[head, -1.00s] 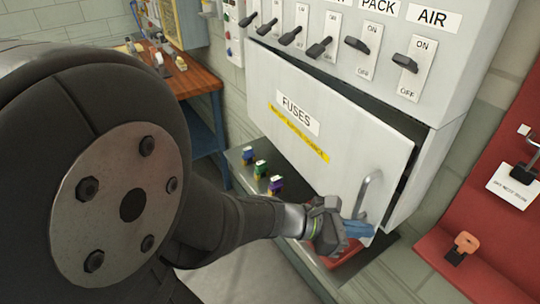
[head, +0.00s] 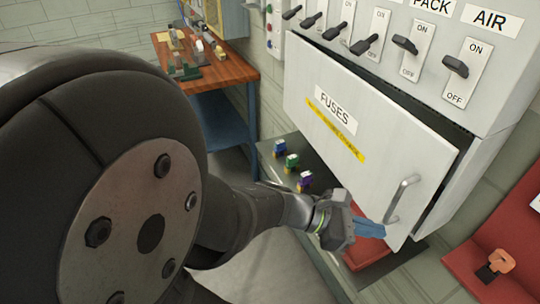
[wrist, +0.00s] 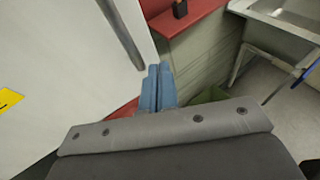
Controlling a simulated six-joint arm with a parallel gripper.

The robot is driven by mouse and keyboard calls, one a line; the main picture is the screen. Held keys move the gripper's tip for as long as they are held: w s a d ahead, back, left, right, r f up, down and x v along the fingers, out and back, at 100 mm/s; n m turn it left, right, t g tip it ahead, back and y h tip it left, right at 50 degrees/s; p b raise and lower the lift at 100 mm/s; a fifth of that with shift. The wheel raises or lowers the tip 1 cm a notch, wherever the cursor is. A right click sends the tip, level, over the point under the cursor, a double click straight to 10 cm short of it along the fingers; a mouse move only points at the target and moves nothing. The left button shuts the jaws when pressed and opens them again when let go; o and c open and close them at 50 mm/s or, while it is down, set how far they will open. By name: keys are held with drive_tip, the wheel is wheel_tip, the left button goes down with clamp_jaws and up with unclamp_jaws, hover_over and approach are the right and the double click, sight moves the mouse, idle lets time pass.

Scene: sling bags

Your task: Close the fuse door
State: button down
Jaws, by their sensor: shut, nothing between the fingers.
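The fuse door (head: 370,150) is a white panel with a "FUSES" label, a yellow strip and a metal handle (head: 402,198) near its lower right. It stands ajar, with a dark gap along its top and right edges. My gripper (head: 372,228) is shut and empty, with its blue fingers by the door's lower right part, left of and below the handle. Whether the fingers touch the door is unclear. In the wrist view the door (wrist: 70,60) fills the left side, and the shut blue fingers (wrist: 158,88) are just right of its edge.
A row of switches (head: 405,46) sits above the door. Several coloured fuses (head: 292,161) stand on the ledge below it, with a red surface (head: 368,252) under my gripper. A wooden bench (head: 205,70) is at the back left, and a red panel (head: 500,250) at the right.

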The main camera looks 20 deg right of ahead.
drive_tip(key=v, duration=1.2)
drive_tip(key=s+d+r+m+t+y, duration=0.15)
drive_tip(key=r+m+t+y, duration=0.35)
drive_tip(key=m, duration=1.2)
drive_tip(key=s+d+r+m+t+y, duration=0.1)
drive_tip(key=d+r+m+y, duration=0.35)
drive_tip(key=m, duration=1.15)
drive_tip(key=s+d+f+h, duration=0.1)
drive_tip(key=s+d+f, duration=0.1)
drive_tip(key=d+f, duration=0.3)
drive_tip(key=shift+f, duration=1.3)
drive_tip(key=shift+s, duration=0.1)
